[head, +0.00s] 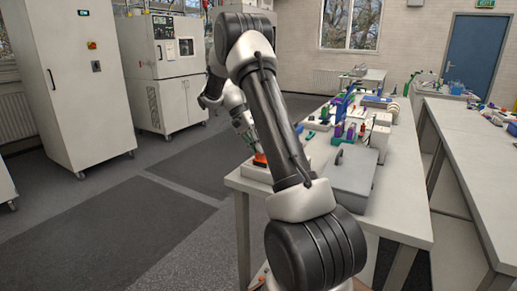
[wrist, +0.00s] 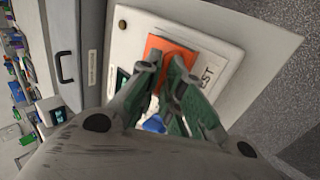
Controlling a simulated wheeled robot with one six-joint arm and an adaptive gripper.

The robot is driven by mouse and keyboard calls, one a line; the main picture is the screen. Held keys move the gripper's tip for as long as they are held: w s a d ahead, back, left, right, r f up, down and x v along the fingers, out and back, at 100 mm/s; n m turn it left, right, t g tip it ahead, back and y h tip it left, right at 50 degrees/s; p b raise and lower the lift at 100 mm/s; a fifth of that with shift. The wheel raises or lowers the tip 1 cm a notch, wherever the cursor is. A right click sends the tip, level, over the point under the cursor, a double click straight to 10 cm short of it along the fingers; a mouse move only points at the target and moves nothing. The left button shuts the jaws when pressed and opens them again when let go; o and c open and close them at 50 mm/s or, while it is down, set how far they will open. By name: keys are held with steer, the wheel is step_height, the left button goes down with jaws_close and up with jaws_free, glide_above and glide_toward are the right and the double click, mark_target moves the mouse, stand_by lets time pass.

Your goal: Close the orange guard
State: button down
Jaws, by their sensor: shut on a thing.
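The orange guard (wrist: 168,47) is a flat flap on a pale box (wrist: 128,45) with lettering ending in "ST". In the head view the guard (head: 260,158) shows as a small orange patch near the table's left edge. My gripper (wrist: 166,66) is shut on the guard, its fingertips close together at the orange piece. In the head view my gripper (head: 248,138) is partly hidden behind my arm. A blue part (wrist: 154,124) shows between the fingers. How far the guard is tilted is hard to tell.
A grey lidded case (head: 352,172) with a dark handle stands beside the box on the table (head: 400,222). Several small coloured items and blue-purple parts (head: 342,110) lie farther back. A second table (head: 470,140) runs along the right. Open floor (head: 110,230) lies to the left.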

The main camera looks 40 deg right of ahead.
steer(key=shift+s+a+f, duration=0.1)
steer(key=shift+s+f, duration=0.05)
steer(key=c, duration=1.9)
jaws_free()
steer(key=shift+o, duration=0.2)
steer(key=v, duration=1.2)
